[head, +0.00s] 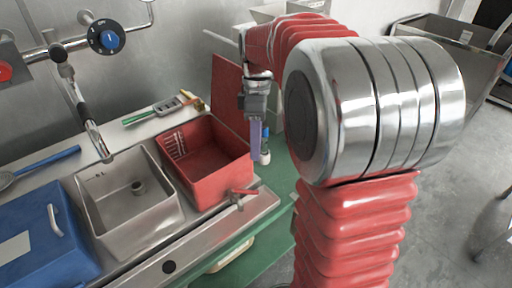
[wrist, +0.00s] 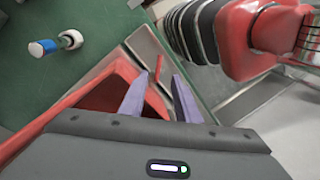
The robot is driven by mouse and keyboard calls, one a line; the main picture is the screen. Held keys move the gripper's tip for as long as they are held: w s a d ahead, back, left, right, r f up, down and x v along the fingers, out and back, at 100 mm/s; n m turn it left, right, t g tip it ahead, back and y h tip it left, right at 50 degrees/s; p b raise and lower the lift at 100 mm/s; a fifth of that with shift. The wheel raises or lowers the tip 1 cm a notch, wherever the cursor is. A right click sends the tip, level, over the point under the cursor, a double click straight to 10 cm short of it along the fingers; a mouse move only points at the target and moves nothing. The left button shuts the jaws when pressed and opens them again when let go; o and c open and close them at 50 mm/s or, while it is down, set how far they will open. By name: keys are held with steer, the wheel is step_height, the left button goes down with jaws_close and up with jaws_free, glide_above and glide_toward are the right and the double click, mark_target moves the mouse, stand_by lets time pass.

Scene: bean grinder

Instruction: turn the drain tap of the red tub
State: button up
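The red tub (head: 208,160) sits in the metal counter, right of the steel sink. Its drain tap (head: 240,195), with a red lever, is at the tub's front right corner. In the wrist view part of the tub (wrist: 92,97) shows behind my fingers, and a thin red lever, seemingly the tap (wrist: 158,67), appears between the fingertips but beyond them. My gripper (head: 256,152) hangs fingers down near the tub's right side, above and behind the tap. In the wrist view its two lavender fingers (wrist: 161,77) are apart with nothing between them.
A white-and-blue bottle-like object (head: 265,148) is right of the tub; it also shows in the wrist view (wrist: 55,45). A steel sink (head: 128,200) and a blue box (head: 45,235) are to the left. A faucet (head: 85,110) overhangs the sink.

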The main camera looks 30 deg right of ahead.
steer(key=shift+c, duration=0.2)
steer(key=shift+s+a, duration=0.1)
steer(key=shift+a, duration=0.05)
steer(key=c, duration=0.3)
steer(key=shift+s+a+r+m, duration=0.3)
steer(key=shift+s+a+r, duration=0.05)
steer(key=shift+a, duration=0.1)
steer(key=c, duration=0.3)
steer(key=s+a+m+t, duration=0.1)
steer(key=s+a, duration=0.1)
steer(key=s+a+r+m+t, duration=0.1)
steer(key=s+a+m, duration=0.1)
steer(key=s+a+r+m+t+h, duration=0.1)
steer(key=s+a+m, duration=0.1)
steer(key=s, duration=0.1)
steer(key=shift+a+r+t, duration=0.25)
steer(key=shift+t, duration=0.05)
jaws_close()
steer(key=s+a+f+m+t, duration=0.2)
steer(key=s+a+m+t, duration=0.1)
steer(key=s, duration=0.4)
steer(key=a+m, duration=0.1)
steer(key=m, duration=0.1)
steer(key=shift+s+a+m+t, duration=0.15)
steer(key=shift+a+m+t, duration=0.15)
steer(key=shift+a+t, duration=0.1)
steer(key=shift+d, duration=0.2)
